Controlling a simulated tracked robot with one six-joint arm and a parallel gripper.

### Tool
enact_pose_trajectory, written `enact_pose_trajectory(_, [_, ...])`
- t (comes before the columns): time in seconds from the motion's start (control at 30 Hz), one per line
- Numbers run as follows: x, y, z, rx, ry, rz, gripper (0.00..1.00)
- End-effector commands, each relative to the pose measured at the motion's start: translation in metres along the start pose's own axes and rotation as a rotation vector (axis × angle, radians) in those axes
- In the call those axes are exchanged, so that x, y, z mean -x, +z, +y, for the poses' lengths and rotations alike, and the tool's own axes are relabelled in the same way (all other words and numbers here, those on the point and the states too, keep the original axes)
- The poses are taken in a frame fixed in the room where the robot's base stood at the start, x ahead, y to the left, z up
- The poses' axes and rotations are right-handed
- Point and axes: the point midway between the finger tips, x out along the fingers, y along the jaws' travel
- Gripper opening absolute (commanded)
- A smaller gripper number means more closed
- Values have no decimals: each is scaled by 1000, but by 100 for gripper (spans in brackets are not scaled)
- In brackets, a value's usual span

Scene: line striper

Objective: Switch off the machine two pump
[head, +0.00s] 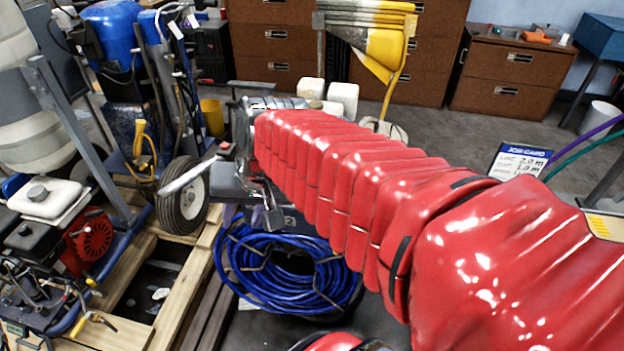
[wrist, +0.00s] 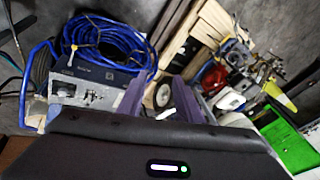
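My gripper (head: 232,192) is at the end of my red-sleeved arm, above and behind the blue hose coil. In the wrist view its two purple-grey fingers (wrist: 158,98) stand apart with nothing held between them. A machine with a grey control panel (wrist: 90,96) is left of the fingers in the wrist view. The panel carries small fittings, too small to read as on or off. The blue hose (wrist: 105,45) lies above the panel; the coil also shows in the head view (head: 290,288). I cannot tell which machine is number two or where its pump switch is.
A machine with a red engine (head: 90,240) stands left, on a wooden pallet (head: 180,290). A wheel (head: 185,195) is close beside my gripper. A blue sprayer (head: 112,35) is behind. Brown cabinets (head: 515,75) line the back. A job card (head: 520,160) stands right.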

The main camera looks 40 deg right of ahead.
Motion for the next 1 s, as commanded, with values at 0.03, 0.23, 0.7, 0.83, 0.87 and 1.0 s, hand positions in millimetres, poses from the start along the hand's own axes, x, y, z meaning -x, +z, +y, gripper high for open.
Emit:
enact_pose_trajectory(0.03, [-6, -10, 5, -74, -5, -16, 32])
enact_pose_trajectory(0.23, [-24, -50, 22, -370, -45, -62, 32])
enact_pose_trajectory(0.7, [-75, -145, 106, -1080, -167, -139, 32])
enact_pose_trajectory(0.83, [-89, -169, 140, -1278, -211, -153, 32])
enact_pose_trajectory(0.87, [-92, -174, 149, -1324, -221, -155, 32])
enact_pose_trajectory(1.0, [-108, -195, 194, -1537, -275, -168, 32])
